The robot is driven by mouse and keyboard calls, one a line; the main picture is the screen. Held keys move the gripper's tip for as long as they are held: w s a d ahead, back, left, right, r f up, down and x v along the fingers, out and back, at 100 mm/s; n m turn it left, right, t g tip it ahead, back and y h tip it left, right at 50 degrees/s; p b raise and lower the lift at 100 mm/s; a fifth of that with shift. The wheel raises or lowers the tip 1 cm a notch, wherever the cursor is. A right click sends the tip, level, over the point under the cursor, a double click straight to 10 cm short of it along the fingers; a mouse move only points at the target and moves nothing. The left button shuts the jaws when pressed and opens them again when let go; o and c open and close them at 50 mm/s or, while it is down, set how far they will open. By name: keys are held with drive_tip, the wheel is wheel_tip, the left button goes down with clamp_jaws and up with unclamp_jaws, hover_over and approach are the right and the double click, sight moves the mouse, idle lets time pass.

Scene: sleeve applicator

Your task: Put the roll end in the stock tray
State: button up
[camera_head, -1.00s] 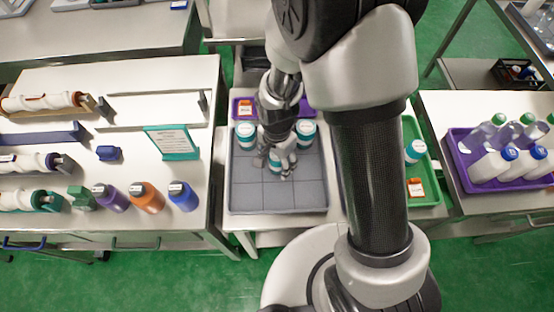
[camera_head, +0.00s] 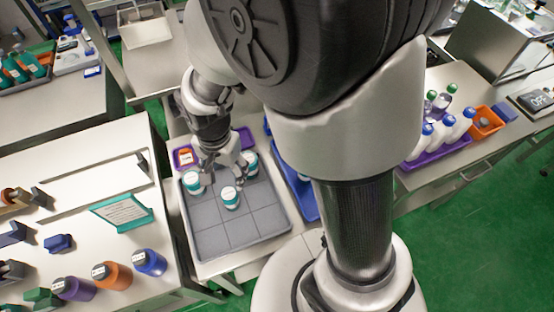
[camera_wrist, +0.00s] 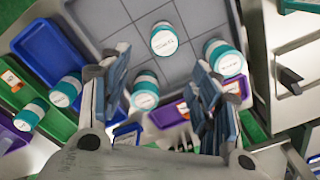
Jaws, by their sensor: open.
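My gripper (camera_head: 222,180) is open and empty above the back part of a grey gridded tray (camera_head: 235,246). A white-lidded teal-banded jar (camera_head: 231,197) stands in the tray just in front of the gripper. Two similar jars, one left (camera_head: 193,182) and one right (camera_head: 249,162), stand farther back. I cannot tell which thing is the roll end or which tray is the stock tray. Purple (camera_head: 75,289), orange (camera_head: 112,275) and blue (camera_head: 150,262) cylinders stand on the left table.
A teal-framed sign (camera_head: 122,213) and a small blue block (camera_head: 58,242) are on the left table. A purple tray (camera_wrist: 170,114) lies behind the grey one. In the wrist view, blue (camera_wrist: 47,58) and green (camera_wrist: 20,93) trays lie at the left. Bottles stand at the right.

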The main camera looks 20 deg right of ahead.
drive_tip(key=s+d+r+n+t, duration=0.2)
drive_tip(key=s+d+r+n, duration=0.2)
drive_tip(key=s+r, duration=0.3)
drive_tip(key=s+d+r+n+t, duration=0.2)
drive_tip(key=s+d+r+n, duration=0.2)
drive_tip(key=r, duration=0.7)
drive_tip(key=s+d, duration=0.2)
drive_tip(key=shift+s+r, duration=0.25)
drive_tip(key=shift+s, duration=0.1)
